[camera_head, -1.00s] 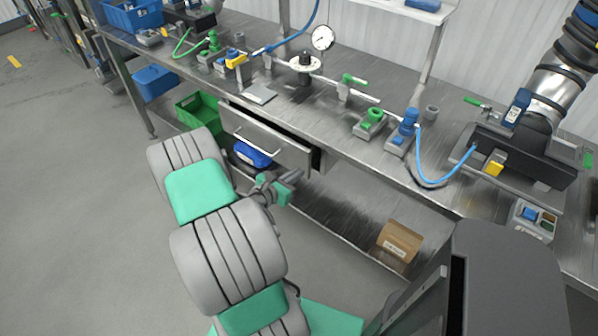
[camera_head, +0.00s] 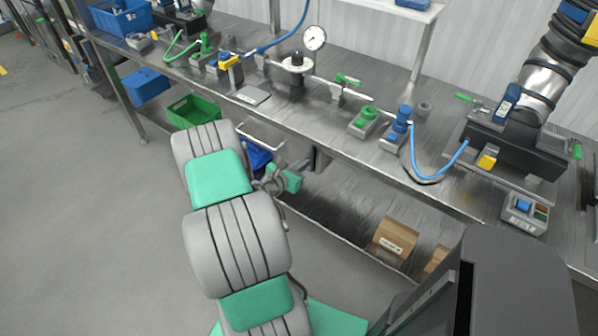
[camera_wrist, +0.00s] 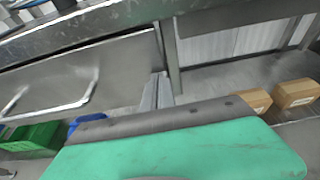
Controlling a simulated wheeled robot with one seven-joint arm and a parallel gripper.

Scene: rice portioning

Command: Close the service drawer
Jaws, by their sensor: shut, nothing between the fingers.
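The service drawer's grey front (camera_wrist: 125,68) fills the left of the wrist view, with its bar handle (camera_wrist: 50,103) at the left. In the head view the handle (camera_head: 260,137) shows just below the workbench edge, and the drawer front is mostly hidden under the tabletop. No open drawer top shows there. My gripper (camera_head: 303,167) is shut and empty below the bench edge, to the right of the handle. In the wrist view its fingers (camera_wrist: 157,88) point toward the drawer front's right end. I cannot tell whether they touch it.
The workbench top (camera_head: 320,118) carries a pipe with valves and a gauge (camera_head: 314,38). A bench post (camera_wrist: 170,55) stands right of the drawer. A green bin (camera_head: 193,112) and a blue bin (camera_head: 146,86) are at the left. A cardboard box (camera_head: 394,240) lies on the lower shelf.

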